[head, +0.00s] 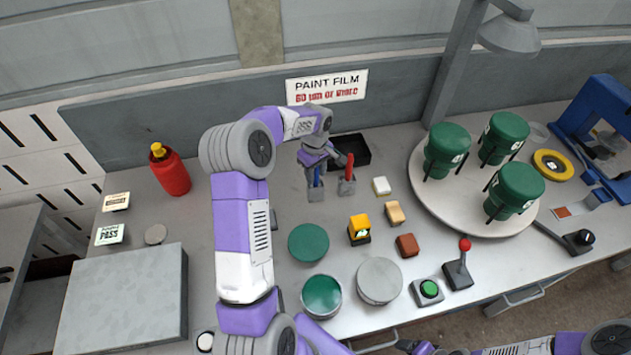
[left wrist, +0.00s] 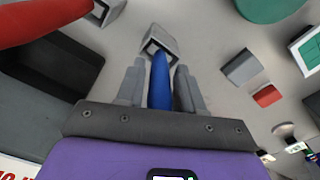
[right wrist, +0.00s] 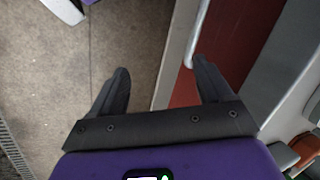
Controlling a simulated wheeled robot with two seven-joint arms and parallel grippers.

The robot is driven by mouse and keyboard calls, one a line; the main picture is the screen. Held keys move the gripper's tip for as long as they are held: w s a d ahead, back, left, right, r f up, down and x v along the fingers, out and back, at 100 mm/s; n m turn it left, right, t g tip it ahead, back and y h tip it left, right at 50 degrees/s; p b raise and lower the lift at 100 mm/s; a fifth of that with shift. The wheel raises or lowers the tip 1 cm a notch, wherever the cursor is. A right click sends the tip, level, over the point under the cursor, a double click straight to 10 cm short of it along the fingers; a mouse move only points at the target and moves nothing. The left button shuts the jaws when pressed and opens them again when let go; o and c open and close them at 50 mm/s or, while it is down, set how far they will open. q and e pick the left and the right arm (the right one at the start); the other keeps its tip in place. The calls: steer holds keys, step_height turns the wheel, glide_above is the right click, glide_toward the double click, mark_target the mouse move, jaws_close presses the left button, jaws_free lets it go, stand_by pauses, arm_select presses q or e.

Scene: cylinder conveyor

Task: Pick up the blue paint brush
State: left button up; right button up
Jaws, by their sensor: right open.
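The blue paint brush (left wrist: 160,82) stands with its lower end in a small grey holder (left wrist: 160,42); it also shows in the head view (head: 317,177). My left gripper (left wrist: 160,75) is around its handle from above, with a finger close against each side. The fingers are drawn in to about the handle's width, so it looks shut on the brush. A red paint brush (head: 349,168) stands in its own holder just to the right. My right gripper (right wrist: 162,80) is open and empty, above the floor beside the bench.
A black tray (head: 362,143) lies behind the brushes. A green disc (head: 308,242) lies in front. A round platform (head: 420,202) bears green containers. A red bottle (head: 170,172) stands at left.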

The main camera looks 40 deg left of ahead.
arm_select(q)
jaws_close()
steer(key=shift+r, duration=0.1)
